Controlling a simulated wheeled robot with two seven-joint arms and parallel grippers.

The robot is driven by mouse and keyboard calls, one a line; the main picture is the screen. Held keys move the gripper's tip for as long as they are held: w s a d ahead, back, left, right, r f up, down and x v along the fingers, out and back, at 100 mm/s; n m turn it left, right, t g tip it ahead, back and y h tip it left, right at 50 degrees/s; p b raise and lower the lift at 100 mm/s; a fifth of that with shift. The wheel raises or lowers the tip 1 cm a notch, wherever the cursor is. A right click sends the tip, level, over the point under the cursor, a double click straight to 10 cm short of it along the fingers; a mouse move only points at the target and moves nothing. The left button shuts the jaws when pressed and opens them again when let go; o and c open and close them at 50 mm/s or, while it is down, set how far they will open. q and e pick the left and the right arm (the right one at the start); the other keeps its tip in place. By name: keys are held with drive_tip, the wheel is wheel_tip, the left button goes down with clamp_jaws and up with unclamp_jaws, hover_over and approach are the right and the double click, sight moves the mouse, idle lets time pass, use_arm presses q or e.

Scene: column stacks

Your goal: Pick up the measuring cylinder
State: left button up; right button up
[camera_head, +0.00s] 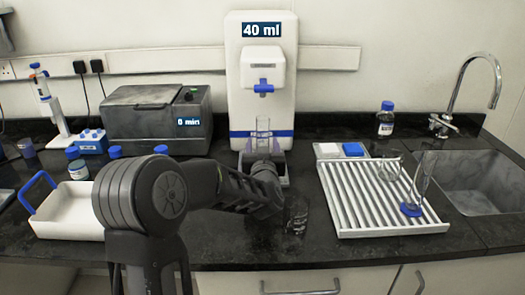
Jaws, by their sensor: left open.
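A clear, narrow glass cylinder (263,126) stands upright under the nozzle of the white dispenser (260,88), whose display reads 40 ml. Its lower part is hidden behind my left gripper (263,148). My left gripper is open, with its fingers to either side of the cylinder; I cannot tell whether they touch it. My right gripper is out of view.
A glass beaker (296,215) stands on the dark counter close to my left arm. Another beaker (389,169) is on the rack. A grey machine (158,118), a white tray (65,222) and blue-capped bottles stand at the left. A sink (470,190) is at the right.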

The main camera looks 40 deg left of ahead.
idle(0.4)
use_arm(q)
clamp_jaws()
idle(0.4)
